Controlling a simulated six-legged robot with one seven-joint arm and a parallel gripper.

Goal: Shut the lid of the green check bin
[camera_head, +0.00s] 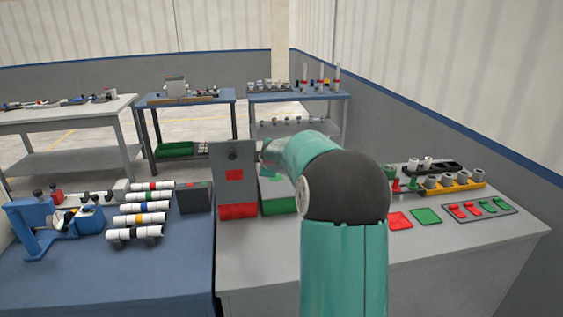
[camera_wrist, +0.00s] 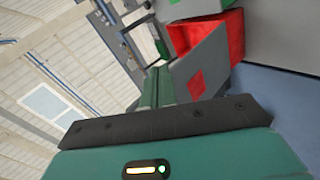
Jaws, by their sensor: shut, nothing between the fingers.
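The green check bin (camera_head: 280,205) stands on the grey table, right of the red bin and partly hidden by my arm. Its grey lid (camera_head: 270,188), with a green mark, looks lowered over the bin. I cannot tell whether it is fully shut. My gripper is in the wrist view (camera_wrist: 160,82), shut and empty. In the head view my arm reaches over the green bin, and the fingertips are not clear there. I cannot tell whether they touch the lid. The wrist view does not clearly show the green bin.
The red bin (camera_head: 238,211) stands close on the left with its grey lid (camera_head: 233,155) upright; it also shows in the wrist view (camera_wrist: 236,38). Banded pipes (camera_head: 146,207) lie on the blue table. Red and green pads (camera_head: 426,215) and a yellow pipe rack (camera_head: 455,188) are at right.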

